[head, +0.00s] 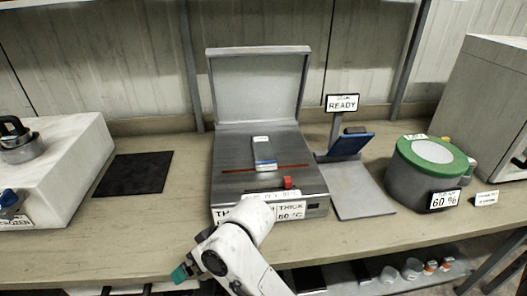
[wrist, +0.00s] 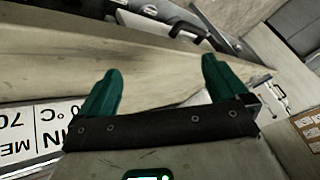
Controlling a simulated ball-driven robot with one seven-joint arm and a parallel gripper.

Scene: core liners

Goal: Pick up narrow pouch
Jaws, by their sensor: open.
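A narrow white pouch (head: 264,150) with a blue band near its lower end lies on the grey metal bed of an open-lidded machine (head: 235,140) in the head view. It lies across a thin red line on the bed. My gripper (head: 181,273) is at the table's front edge, below and left of the machine, well apart from the pouch. In the wrist view my gripper (wrist: 160,88) has its two green fingers spread with nothing between them. The pouch is not visible in the wrist view.
The machine's lid (head: 258,85) stands up behind the bed. A READY display stand (head: 343,103) with a blue item (head: 350,145) is to its right, then a green-topped drum (head: 425,180). A black mat (head: 122,173) and white box (head: 70,150) are left. A lower shelf holds small jars (head: 411,268).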

